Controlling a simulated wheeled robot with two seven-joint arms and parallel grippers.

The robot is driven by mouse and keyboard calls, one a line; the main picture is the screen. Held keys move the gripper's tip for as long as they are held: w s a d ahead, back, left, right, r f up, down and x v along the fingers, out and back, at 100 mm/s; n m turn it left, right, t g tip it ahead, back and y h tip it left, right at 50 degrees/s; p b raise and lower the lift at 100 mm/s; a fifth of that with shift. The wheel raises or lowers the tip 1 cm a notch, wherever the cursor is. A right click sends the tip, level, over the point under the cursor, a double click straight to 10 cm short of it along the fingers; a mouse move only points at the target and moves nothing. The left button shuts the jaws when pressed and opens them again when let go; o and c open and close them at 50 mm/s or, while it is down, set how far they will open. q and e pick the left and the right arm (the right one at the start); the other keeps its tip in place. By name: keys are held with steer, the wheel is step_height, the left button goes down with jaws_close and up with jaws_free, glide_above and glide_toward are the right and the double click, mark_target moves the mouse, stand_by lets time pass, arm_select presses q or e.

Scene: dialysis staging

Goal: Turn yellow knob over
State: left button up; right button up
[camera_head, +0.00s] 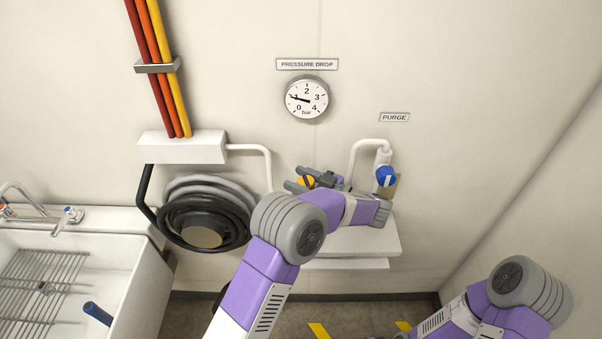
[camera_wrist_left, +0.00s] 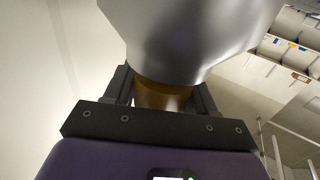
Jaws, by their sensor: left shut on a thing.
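The yellow knob (camera_head: 306,182) shows between the dark fingers of my left gripper (camera_head: 302,181), below the pressure gauge and in front of the wall. In the left wrist view, my left gripper (camera_wrist_left: 162,97) is shut on the knob's amber-brown body (camera_wrist_left: 162,94), with one finger on either side. A large grey metallic body (camera_wrist_left: 190,35) fills the space beyond the knob. My left wrist hides part of the fitting in the head view. My right arm shows at the lower right, but its gripper is not visible.
A blue knob (camera_head: 385,176) on the white purge pipe is close to my left wrist. A white shelf (camera_head: 370,240) lies below. A coiled black hose (camera_head: 165,222) hangs left, beside a sink (camera_head: 120,275). The pressure gauge (camera_head: 307,98) is above. Wall at right is bare.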

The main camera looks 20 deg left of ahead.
arm_select(q)
steer(key=shift+r+n+g+p, duration=0.1)
steer(key=shift+n+g+p, duration=0.25)
steer(key=shift+n+g, duration=0.4)
steer(key=shift+s+g, duration=0.1)
steer(key=shift+g, duration=0.25)
steer(key=o, duration=0.9)
steer(key=shift+a, duration=0.1)
steer(key=shift+o, duration=0.2)
steer(key=d, duration=0.7)
steer(key=shift+s+d+p, duration=0.3)
steer(key=shift+s+p, duration=0.05)
steer(key=shift+p, duration=0.1)
